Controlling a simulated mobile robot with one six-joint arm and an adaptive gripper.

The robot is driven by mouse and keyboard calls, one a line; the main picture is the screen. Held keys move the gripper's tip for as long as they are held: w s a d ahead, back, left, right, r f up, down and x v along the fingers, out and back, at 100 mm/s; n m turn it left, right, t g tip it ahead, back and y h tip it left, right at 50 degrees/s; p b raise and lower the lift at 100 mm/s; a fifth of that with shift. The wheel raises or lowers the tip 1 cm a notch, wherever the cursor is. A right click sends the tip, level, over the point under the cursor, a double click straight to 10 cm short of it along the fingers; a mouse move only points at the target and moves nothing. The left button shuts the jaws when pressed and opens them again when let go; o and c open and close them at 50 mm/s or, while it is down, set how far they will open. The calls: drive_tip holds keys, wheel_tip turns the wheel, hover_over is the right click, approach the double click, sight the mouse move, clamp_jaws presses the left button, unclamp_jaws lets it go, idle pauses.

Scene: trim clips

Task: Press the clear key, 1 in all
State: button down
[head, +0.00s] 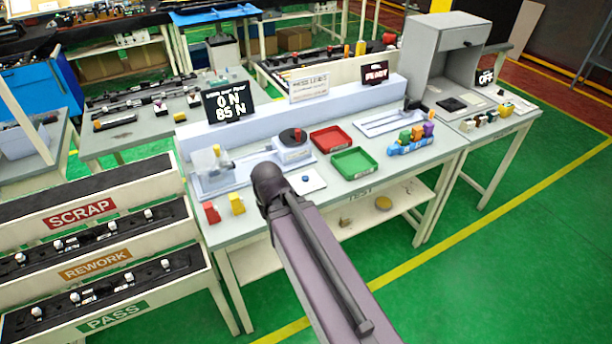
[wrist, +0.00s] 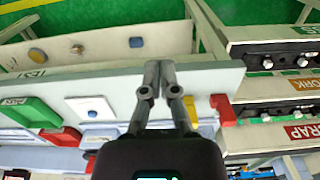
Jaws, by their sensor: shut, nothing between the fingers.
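A small blue round button (head: 306,178) sits on a white plate (head: 314,187) near the front of the bench, left of the green tray. No label on it is readable, but it looks like the clear key. The button also shows in the wrist view (wrist: 92,113), left of my fingers. My gripper (wrist: 160,66) is shut and empty, its fingertips together over the bench's front edge in that view. It is apart from the button. In the head view my arm hides the gripper.
A red block (head: 211,212) and a yellow block (head: 236,204) stand at the bench's front left. Green (head: 353,162) and red (head: 331,139) trays lie right of the plate. A fixture with a dark round knob (head: 292,136) stands behind it. A display (head: 229,104) reads 0 N, 85 N.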

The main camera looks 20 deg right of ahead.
drive_tip(key=shift+a, duration=0.1)
drive_tip(key=m+t+y+b, duration=0.1)
drive_tip(key=t+y+b, duration=0.5)
drive_tip(key=t, duration=0.1)
hover_over(306, 178)
drive_tip(key=shift+f, duration=0.2)
drive_tip(key=shift+f, duration=0.15)
wheel_tip(306, 178, down, 9)
drive_tip(key=b, duration=0.9)
drive_tip(key=shift+r, duration=0.2)
